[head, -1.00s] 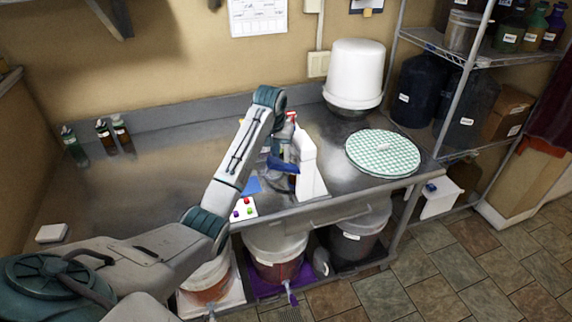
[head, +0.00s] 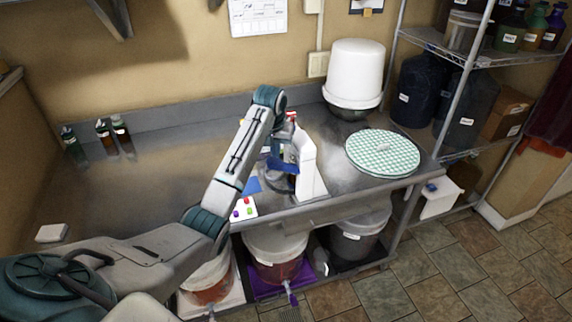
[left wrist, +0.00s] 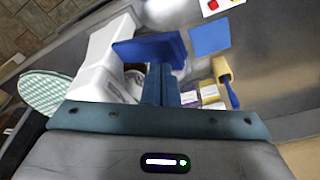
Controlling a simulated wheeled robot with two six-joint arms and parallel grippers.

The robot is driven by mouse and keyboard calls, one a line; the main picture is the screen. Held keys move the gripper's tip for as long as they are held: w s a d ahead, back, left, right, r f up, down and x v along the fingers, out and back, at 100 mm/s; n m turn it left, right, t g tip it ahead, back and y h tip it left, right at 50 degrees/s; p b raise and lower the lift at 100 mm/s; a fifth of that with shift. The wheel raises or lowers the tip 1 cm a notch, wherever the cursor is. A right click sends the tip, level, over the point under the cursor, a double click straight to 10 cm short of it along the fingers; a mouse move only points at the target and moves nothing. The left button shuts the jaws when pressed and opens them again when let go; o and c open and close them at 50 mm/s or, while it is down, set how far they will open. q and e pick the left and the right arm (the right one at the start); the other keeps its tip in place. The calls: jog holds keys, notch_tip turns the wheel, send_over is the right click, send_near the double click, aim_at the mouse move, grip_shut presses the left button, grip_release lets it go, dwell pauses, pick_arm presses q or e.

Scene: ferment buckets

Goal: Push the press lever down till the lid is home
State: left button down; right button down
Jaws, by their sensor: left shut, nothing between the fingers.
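The press (head: 308,168) is a white upright body at the front middle of the steel worktop. It also shows at the left of the left wrist view (left wrist: 97,60). Its blue lever (head: 283,166) sticks out to the left, and its broad blue plate (left wrist: 150,50) shows close in the left wrist view. My left gripper (left wrist: 161,84) is shut and empty, with its fingertips right by the lever; I cannot tell whether they touch. In the head view my forearm partly hides the gripper and press. I cannot make out the lid or its seating.
A green-checked round cloth (head: 382,153) and a white bucket (head: 354,75) lie to the right. A blue card (head: 252,185) and a white card with coloured dots (head: 243,208) lie left of the press. A yellow-handled tool (left wrist: 225,78) is close by. The left worktop is mostly clear.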

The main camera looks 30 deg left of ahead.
aim_at(275, 161)
dwell(0.4)
pick_arm(q)
jog(key=shift+f+b, duration=0.3)
jog(key=shift+f, duration=3.25)
jog(key=shift+s+f, duration=0.1)
jog(key=shift+f, duration=0.45)
